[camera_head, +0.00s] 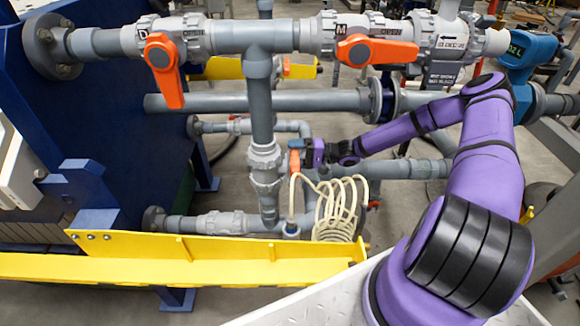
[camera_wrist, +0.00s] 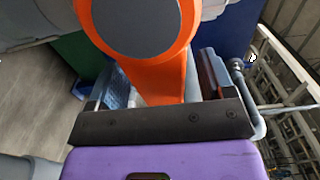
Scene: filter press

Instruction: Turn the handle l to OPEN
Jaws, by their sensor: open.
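Handle l is most likely the orange handle (camera_head: 295,158) on the vertical grey valve (camera_head: 264,162) in the middle of the head view; its letter cannot be read. In the wrist view the orange handle (camera_wrist: 165,75) fills the upper middle, with a round grey cap and a lever running down. My gripper (camera_head: 301,150) is at this handle, reaching in from the right. In the wrist view my gripper (camera_wrist: 158,85) is open, with one finger on each side of the lever. I cannot tell whether either finger touches it. The lever's lower end is hidden by the gripper's dark front plate.
Orange handle D (camera_head: 165,70) points down and orange handle M (camera_head: 375,51) lies sideways on the upper pipe. A cream coiled hose (camera_head: 340,207) hangs just below my gripper. A yellow beam (camera_head: 200,258) runs along the front.

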